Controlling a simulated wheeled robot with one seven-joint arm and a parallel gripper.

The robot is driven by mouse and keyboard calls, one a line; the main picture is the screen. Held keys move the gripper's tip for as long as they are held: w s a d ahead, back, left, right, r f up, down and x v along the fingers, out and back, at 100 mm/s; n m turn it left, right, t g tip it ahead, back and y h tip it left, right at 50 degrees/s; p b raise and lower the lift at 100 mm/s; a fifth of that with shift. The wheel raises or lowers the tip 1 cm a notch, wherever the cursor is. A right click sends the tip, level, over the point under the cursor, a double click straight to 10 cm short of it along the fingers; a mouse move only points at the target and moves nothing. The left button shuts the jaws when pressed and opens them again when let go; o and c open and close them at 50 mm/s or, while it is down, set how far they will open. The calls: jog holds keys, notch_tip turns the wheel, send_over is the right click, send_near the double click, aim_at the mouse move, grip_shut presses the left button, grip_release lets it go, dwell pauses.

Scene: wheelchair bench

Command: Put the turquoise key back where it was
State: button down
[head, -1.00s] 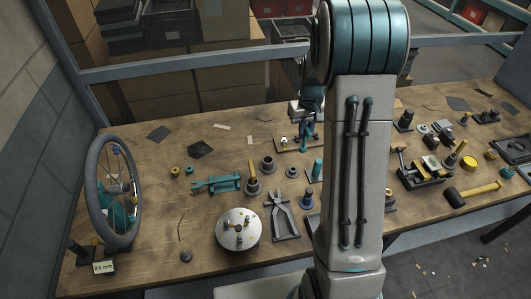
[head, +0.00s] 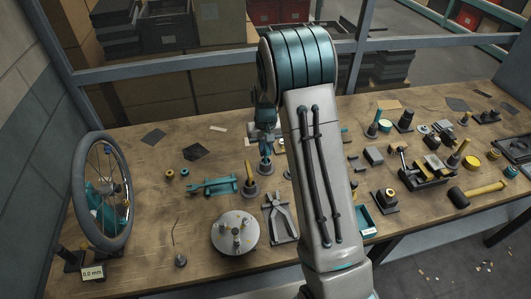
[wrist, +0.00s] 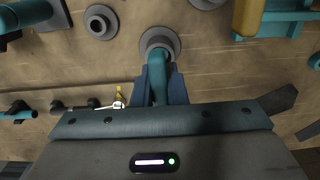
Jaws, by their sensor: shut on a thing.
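The turquoise key (wrist: 157,72) shows in the wrist view as a turquoise round shaft between my gripper's (wrist: 160,92) two blue fingers. My gripper is shut on it. The key's far end overlaps a grey round collar (wrist: 174,38) on the bench; I cannot tell whether it is inside the collar or just above it. In the head view my gripper (head: 265,150) points down over the same collar (head: 266,169), and the key is mostly hidden by the fingers.
A yellow-handled piece (head: 249,172) stands close by on the left, with a turquoise fixture (head: 213,186) beyond it. A wheel (head: 84,210) stands at the left. Open wood lies around the left middle.

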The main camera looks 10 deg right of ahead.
jog(key=shift+f, duration=0.35)
jog(key=c, duration=1.9)
grip_release()
jog(key=shift+f, duration=0.1)
jog(key=o, duration=0.4)
jog(key=shift+o, duration=0.2)
notch_tip(320, 180, up, 12)
jog(key=shift+r+b, duration=0.15)
jog(key=shift+b, duration=0.35)
jog(key=s+r+t, duration=0.1)
jog(key=s+r, duration=0.2)
jog(key=s, duration=1.1)
jog(key=s+r+t, duration=0.2)
jog(key=s+r, duration=0.1)
jog(key=s, duration=1.2)
jog(key=shift+r, duration=0.2)
